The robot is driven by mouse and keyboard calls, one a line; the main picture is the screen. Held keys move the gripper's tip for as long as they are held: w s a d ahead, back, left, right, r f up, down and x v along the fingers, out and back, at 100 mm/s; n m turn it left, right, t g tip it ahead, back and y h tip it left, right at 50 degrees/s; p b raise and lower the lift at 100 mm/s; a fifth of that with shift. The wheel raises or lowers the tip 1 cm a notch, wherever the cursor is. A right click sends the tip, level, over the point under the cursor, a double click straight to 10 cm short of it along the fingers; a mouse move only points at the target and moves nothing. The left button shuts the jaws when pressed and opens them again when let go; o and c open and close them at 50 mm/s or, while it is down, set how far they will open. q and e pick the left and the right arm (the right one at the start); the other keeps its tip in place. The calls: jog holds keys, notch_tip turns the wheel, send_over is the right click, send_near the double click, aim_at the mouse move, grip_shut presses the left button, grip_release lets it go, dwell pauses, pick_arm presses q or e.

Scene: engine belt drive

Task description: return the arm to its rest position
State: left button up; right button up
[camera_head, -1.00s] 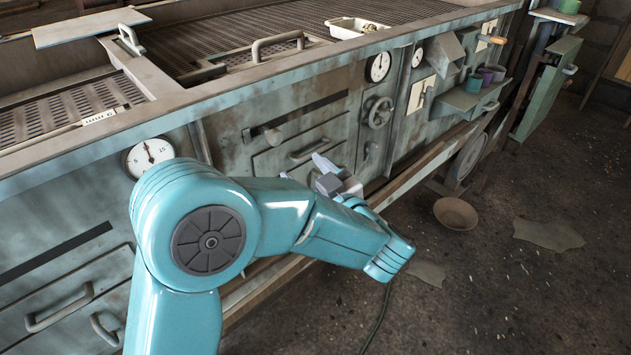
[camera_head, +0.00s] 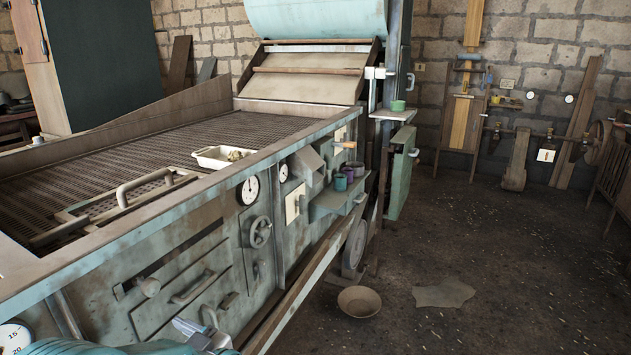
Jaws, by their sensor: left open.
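My left arm, teal, shows only as a small piece at the bottom left edge of the head view. Its grey gripper (camera_head: 203,332) is in front of the lower drawers of the machine, with its jaws open. I see nothing held in it. Most of the arm is below the picture edge. My right gripper is not in view.
The long machine (camera_head: 215,210) fills the left side, with a handwheel (camera_head: 260,232), dials and handles on its front. A white tray (camera_head: 222,157) sits on its top edge. A bowl (camera_head: 359,301) and a flat scrap (camera_head: 443,294) lie on the floor. The right floor is mostly clear.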

pick_arm(q)
notch_tip(320, 180, down, 18)
jog(key=s+a+m+t+h+p, duration=0.15)
jog(key=m+h+p, duration=0.25)
jog(key=m+h, duration=0.45)
jog(key=s+d+f+m+g+h, duration=0.1)
jog(key=s+d+f+g+h, duration=0.3)
jog(key=s+d, duration=0.4)
jog(key=s+d+f+m+g+h, duration=0.2)
jog(key=s+d+f+g+h, duration=0.2)
jog(key=s, duration=0.7)
jog(key=d+f+h, duration=0.2)
jog(key=d+h, duration=0.2)
jog(key=d, duration=0.1)
jog(key=shift+s+d+f, duration=0.25)
jog(key=shift+f, duration=0.1)
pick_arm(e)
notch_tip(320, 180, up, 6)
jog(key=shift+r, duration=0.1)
